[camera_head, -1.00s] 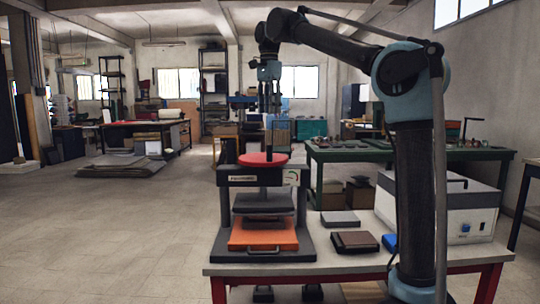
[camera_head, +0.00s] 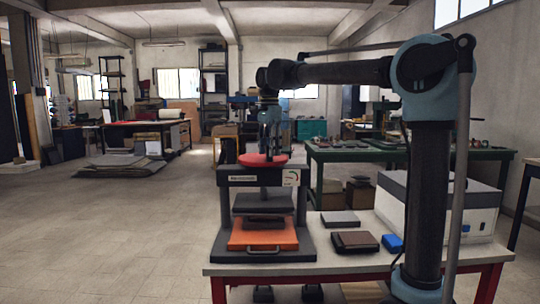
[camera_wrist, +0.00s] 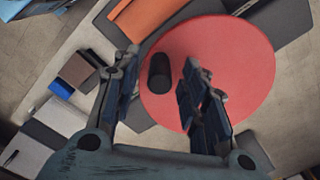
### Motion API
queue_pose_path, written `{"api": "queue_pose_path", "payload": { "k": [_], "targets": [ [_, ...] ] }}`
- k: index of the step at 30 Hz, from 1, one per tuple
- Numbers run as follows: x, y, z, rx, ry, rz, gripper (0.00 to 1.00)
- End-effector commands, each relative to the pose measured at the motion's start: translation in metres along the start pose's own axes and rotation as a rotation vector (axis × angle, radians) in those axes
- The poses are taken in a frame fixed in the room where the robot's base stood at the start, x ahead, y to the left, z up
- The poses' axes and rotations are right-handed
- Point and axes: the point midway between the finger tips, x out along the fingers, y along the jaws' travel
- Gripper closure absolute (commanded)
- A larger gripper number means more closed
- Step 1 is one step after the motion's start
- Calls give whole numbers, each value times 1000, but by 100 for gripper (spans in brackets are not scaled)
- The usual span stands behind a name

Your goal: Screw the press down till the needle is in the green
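The press (camera_head: 222,215) stands on the bench with a round red wheel (camera_head: 255,161) on top. A dark upright knob (camera_wrist: 159,72) shows off-centre on the red wheel in the wrist view. My gripper (camera_head: 270,143) is just above the wheel, pointing down. In the wrist view, my gripper (camera_wrist: 161,62) is open, its fingers on either side of the knob with gaps visible; I cannot tell their exact height. The gauge (camera_head: 291,178) is on the press's upper right; its needle is too small to read. A dark platen (camera_head: 262,203) hangs above the orange tray (camera_head: 262,240), which bears a dark piece (camera_head: 264,220).
Right of the press, the bench (camera_head: 350,262) bears a grey block (camera_head: 340,219), a brown-topped block (camera_head: 355,242), a blue block (camera_head: 392,243) and a large white-grey box (camera_head: 465,205). A green table (camera_head: 335,155) stands behind. The floor at left is open.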

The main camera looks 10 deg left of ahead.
Motion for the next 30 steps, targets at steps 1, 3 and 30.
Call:
{"api": "queue_pose_path", "payload": {
  "k": [1,3,30],
  "targets": [
    [6,0,0,0,0,0,60],
    [11,0,0,0,0,0,60],
    [19,2,-7,23,0,0,100]
  ]
}}
